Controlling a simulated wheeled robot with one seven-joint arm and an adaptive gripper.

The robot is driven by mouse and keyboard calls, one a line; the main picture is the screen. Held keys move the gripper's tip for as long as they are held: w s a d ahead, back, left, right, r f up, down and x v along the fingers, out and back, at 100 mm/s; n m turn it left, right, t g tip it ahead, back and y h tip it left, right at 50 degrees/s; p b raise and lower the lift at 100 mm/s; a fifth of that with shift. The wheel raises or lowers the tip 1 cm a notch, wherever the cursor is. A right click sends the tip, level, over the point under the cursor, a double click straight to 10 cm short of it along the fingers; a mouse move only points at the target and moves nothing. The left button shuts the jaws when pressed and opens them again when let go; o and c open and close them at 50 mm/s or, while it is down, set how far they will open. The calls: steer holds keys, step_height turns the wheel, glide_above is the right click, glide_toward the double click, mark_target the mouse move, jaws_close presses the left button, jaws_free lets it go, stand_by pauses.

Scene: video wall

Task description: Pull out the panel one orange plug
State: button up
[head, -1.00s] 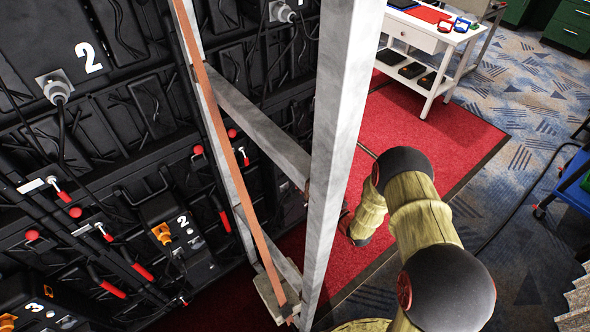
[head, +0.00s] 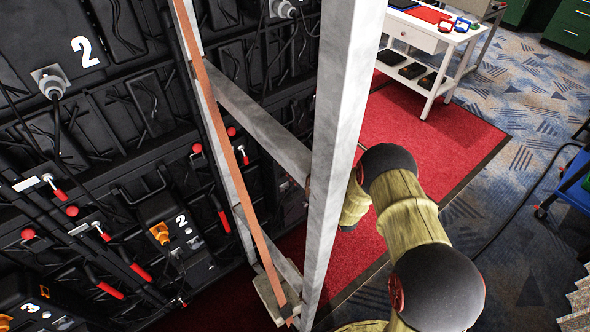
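No orange plug on a panel marked 1 shows in the head view. An orange plug (head: 160,233) sits in the black box marked 2 (head: 181,222) at lower left.
The wall's black back (head: 150,105) with red-handled levers fills the left. A metal frame with a brown strap (head: 230,145) stands between it and my arm. Red carpet (head: 440,130) is clear behind my arm. A white table (head: 425,35) stands at the back, a blue cart (head: 575,183) at right.

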jaws_close()
